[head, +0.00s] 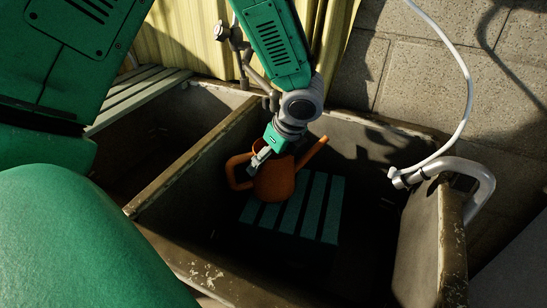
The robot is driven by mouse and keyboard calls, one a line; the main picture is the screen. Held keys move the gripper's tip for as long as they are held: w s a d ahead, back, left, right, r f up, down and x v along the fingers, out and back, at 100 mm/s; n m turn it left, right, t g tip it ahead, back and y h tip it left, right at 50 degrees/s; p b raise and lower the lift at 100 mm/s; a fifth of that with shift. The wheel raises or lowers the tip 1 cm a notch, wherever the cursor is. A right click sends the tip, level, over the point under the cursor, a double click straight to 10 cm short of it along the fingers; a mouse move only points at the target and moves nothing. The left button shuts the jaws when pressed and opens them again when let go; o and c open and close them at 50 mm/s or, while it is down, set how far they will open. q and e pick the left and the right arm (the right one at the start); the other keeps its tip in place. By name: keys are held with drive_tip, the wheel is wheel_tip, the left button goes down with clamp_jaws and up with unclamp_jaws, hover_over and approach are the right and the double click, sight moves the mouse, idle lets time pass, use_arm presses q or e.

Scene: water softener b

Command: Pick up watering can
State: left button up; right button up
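The orange watering can (275,182) stands in the right basin of a concrete sink, on or just above a green slatted board (318,210). Its looped handle points left and its spout points up to the right. My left gripper (258,162) reaches down from above and overlaps the can's top rim on the handle side. Its fingers are small and dark here, so I cannot tell whether they are open or shut, or whether they touch the can. The gripper hides part of the can's opening. My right gripper is not in view.
The basin's concrete walls surround the can, with a divider (190,160) to its left. A white hose and curved pipe (470,170) sit at the right rim. A metal tap (232,38) is behind, by the yellow corrugated wall (185,40).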

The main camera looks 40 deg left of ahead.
use_arm(q)
drive_tip(key=c, duration=1)
drive_tip(key=shift+c, duration=0.2)
